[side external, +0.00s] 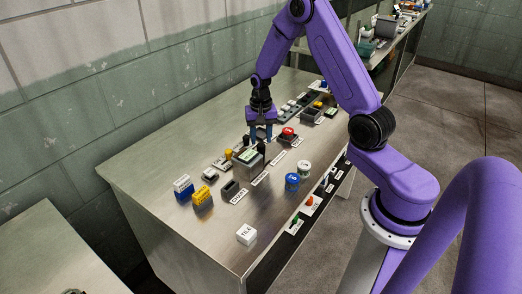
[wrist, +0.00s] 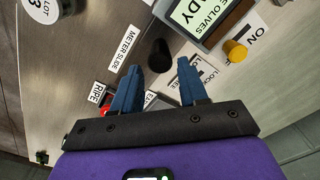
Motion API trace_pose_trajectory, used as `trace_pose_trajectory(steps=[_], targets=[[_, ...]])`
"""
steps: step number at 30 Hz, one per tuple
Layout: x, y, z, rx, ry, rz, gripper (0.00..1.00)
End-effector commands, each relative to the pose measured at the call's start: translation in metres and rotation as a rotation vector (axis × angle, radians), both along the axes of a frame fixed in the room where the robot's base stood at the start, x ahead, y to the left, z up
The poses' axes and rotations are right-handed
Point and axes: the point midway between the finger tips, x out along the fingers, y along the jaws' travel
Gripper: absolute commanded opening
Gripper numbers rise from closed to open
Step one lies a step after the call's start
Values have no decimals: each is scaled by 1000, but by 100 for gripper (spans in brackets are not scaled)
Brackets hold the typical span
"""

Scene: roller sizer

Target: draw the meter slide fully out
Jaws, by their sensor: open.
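The METER SLIDE label (wrist: 124,48) is on the metal worktop in the wrist view. A black knob (wrist: 160,55) stands beside it, apparently the slide's handle. My gripper (wrist: 159,65) is open, with its two blue fingertips on either side of the knob's near end in the picture. I cannot tell whether either finger touches it. In the side view my gripper (side external: 261,136) points down just behind the grey box with a green display (side external: 248,155). How far out the slide is cannot be told.
A red button (side external: 287,132) stands right of my gripper.

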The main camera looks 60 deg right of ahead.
Motion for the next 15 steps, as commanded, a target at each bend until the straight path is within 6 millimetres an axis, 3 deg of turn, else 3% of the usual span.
trace_pose_trajectory(steps=[6, 15], targets=[[-1, 0, -36, 1, 4, -1, 43], [0, 0, -59, 0, 0, 0, 43]])
